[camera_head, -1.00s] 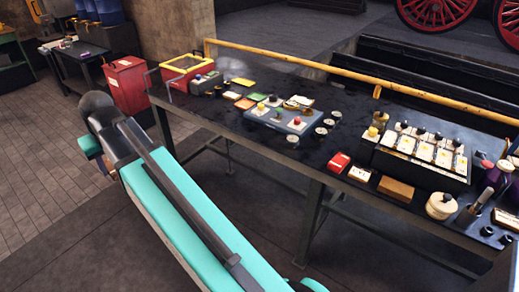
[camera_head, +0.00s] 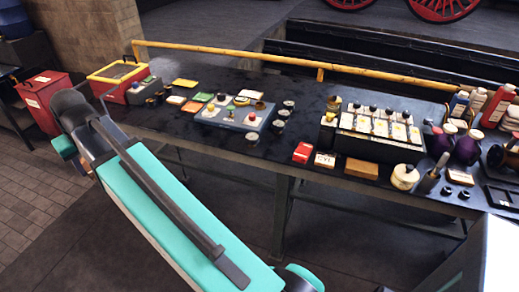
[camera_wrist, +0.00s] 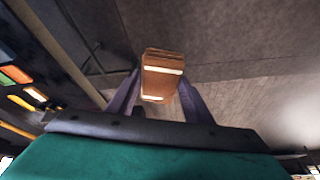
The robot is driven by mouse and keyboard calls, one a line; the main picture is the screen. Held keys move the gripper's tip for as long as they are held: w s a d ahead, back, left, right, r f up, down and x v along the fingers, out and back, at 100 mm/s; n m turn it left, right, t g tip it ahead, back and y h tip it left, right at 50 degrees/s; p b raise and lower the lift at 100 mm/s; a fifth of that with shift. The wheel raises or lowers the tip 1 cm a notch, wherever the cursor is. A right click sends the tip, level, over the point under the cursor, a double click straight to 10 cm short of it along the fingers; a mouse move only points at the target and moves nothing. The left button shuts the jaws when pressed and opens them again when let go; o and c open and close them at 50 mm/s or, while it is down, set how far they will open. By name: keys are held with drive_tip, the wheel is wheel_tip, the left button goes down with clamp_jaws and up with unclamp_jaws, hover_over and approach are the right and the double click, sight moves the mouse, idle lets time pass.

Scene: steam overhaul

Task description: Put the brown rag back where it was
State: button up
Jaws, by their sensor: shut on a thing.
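In the wrist view my gripper (camera_wrist: 160,98) is shut on a brown folded thing (camera_wrist: 162,76), which looks like the brown rag. Its layers show at the top edge, and pale bright bands cross its near face. It is held up off any surface, with grey floor behind it. In the head view my teal arm crosses the lower left, and neither the gripper nor the held rag can be made out there.
A long dark workbench (camera_head: 335,196) holds a red bin with yellow rim (camera_head: 118,72), a grey-blue tray (camera_head: 232,122), a rack of white cards (camera_head: 375,135), a brown block (camera_head: 361,168), a red box (camera_head: 303,152) and several bottles (camera_head: 497,105). A yellow rail (camera_head: 270,58) runs behind. Bare bench lies mid-table.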

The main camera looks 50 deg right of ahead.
drive_tip(key=shift+a, duration=0.1)
drive_tip(key=s+d+f+b, duration=0.15)
drive_tip(key=s+d, duration=0.35)
drive_tip(key=d, duration=0.6)
drive_tip(key=s+d+f+b, duration=0.1)
drive_tip(key=s+d+f, duration=0.3)
drive_tip(key=d, duration=0.6)
drive_tip(key=s+d+f+b, duration=0.1)
drive_tip(key=s+d+b, duration=0.1)
drive_tip(key=s+d, duration=0.65)
drive_tip(key=s+d+f+b, duration=0.2)
drive_tip(key=s+d, duration=0.7)
drive_tip(key=s, duration=0.4)
drive_tip(key=s+d+f+m+b, duration=0.1)
drive_tip(key=s+d+f+b, duration=0.1)
drive_tip(key=s+d, duration=0.8)
drive_tip(key=s, duration=0.2)
drive_tip(key=shift+s+f, duration=0.3)
drive_tip(key=shift+s, duration=0.05)
drive_tip(key=shift+w+d+r+p, duration=0.2)
drive_tip(key=shift+w+p, duration=0.05)
drive_tip(key=shift+p, duration=0.7)
drive_tip(key=w+p, duration=0.1)
drive_tip(key=p, duration=0.3)
drive_tip(key=shift+w+d, duration=0.1)
drive_tip(key=shift+d, duration=0.3)
drive_tip(key=shift+w+d+f+p, duration=0.15)
drive_tip(key=shift+w+p, duration=0.1)
drive_tip(key=shift+p, duration=0.7)
